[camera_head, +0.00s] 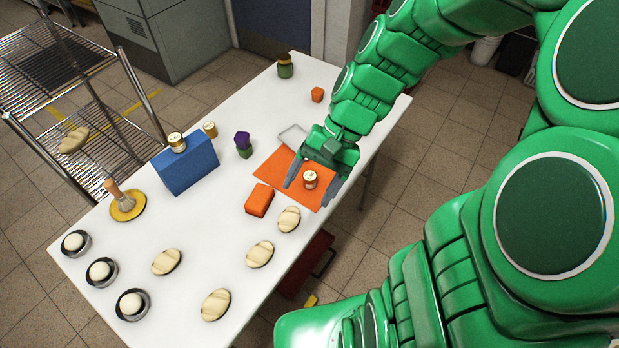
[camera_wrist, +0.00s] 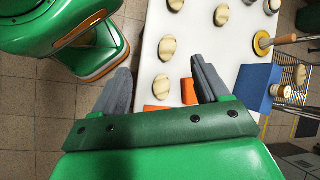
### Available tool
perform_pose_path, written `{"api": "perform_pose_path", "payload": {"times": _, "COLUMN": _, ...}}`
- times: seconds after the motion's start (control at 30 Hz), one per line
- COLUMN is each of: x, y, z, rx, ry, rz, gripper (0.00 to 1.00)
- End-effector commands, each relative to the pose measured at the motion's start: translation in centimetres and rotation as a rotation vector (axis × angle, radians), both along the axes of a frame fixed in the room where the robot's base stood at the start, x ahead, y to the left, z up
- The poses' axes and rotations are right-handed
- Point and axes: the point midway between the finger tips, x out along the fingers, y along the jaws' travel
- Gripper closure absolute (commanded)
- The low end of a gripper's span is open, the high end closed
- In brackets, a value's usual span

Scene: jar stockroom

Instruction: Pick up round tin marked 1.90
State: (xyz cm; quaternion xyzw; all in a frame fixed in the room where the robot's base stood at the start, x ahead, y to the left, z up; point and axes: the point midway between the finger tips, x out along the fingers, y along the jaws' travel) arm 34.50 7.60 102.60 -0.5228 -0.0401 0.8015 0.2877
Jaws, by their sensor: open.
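Small round tins with pale labels show in the head view; I cannot read a price of 1.90 on any of them. One tin (camera_head: 310,180) stands on the orange mat (camera_head: 275,160) and appears between the fingers of my gripper (camera_head: 308,194). A third tin (camera_head: 210,130) is at that box's far end. My gripper is open over the mat, with nothing visibly held. In the wrist view its open fingers (camera_wrist: 160,64) show, and the tin on the mat is hidden.
A purple-topped pot (camera_head: 243,144) and a clear tray (camera_head: 293,135) stand farther back. A wire rack (camera_head: 60,75) is at left. White table shows between objects.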

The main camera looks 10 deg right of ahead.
Motion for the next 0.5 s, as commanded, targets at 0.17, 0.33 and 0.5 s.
{"api": "perform_pose_path", "payload": {"times": 0.17, "x": 2.5, "y": 0.4, "z": -1.6, "rx": 0.073, "ry": 0.057, "rz": -0.1, "gripper": 0.26}}
{"api": "perform_pose_path", "payload": {"times": 0.33, "x": 4.7, "y": 0.5, "z": -3.1, "rx": 0.138, "ry": 0.111, "rz": -0.201, "gripper": 0.26}}
{"api": "perform_pose_path", "payload": {"times": 0.5, "x": 7.0, "y": 0.4, "z": -4.8, "rx": 0.2, "ry": 0.168, "rz": -0.309, "gripper": 0.26}}
